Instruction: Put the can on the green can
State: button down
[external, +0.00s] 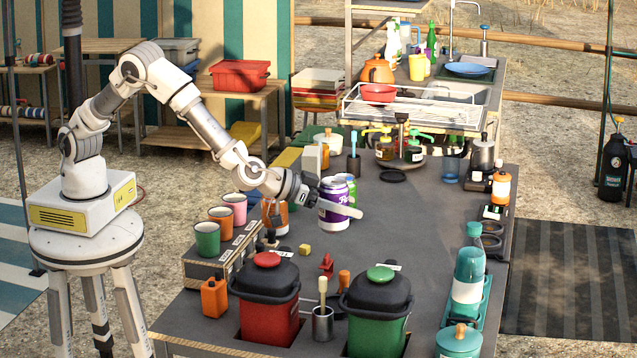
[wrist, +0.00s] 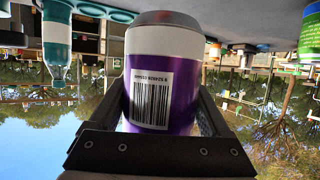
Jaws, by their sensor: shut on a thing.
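A purple and white can (external: 335,214) is upright between the fingers of my gripper (external: 338,203), which is shut on it. In the wrist view the can (wrist: 150,90) fills the middle, with its barcode label facing the camera. A green can (external: 352,187) stands just behind it, partly hidden by the purple can. A green and yellow surface, likely the green can (wrist: 310,37), shows at the right edge of the wrist view. I cannot tell whether the purple can touches the counter.
Several cups (external: 220,217) stand on a rack to the left. A turntable with bottles (external: 400,160) is behind. The counter right of the cans is clear.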

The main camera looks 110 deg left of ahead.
jog(key=s+a+r+n+g+y+p, duration=0.2)
jog(key=s+a+r, duration=0.3)
jog(key=a, duration=0.4)
jog(key=s+a+r+n+g+y+p, duration=0.1)
jog(key=s+a+r+n+y+p, duration=0.15)
jog(key=a+r, duration=0.6)
jog(key=a+f+b, duration=0.1)
jog(key=a+f, duration=0.2)
jog(key=a, duration=0.1)
jog(key=w+a+f+b, duration=0.1)
jog(key=a+f, duration=0.2)
jog(key=a, duration=0.1)
jog(key=a+f+b, duration=0.1)
jog(key=a+f, duration=0.2)
jog(key=a, duration=0.2)
jog(key=shift+w+a+f, duration=0.1)
jog(key=shift+w+f, duration=0.05)
jog(key=shift+w, duration=0.25)
jog(key=shift+f+b, duration=0.45)
jog(key=shift+f, duration=1.2)
jog(key=shift+f, duration=0.15)
grip_release()
jog(key=shift+f, duration=0.1)
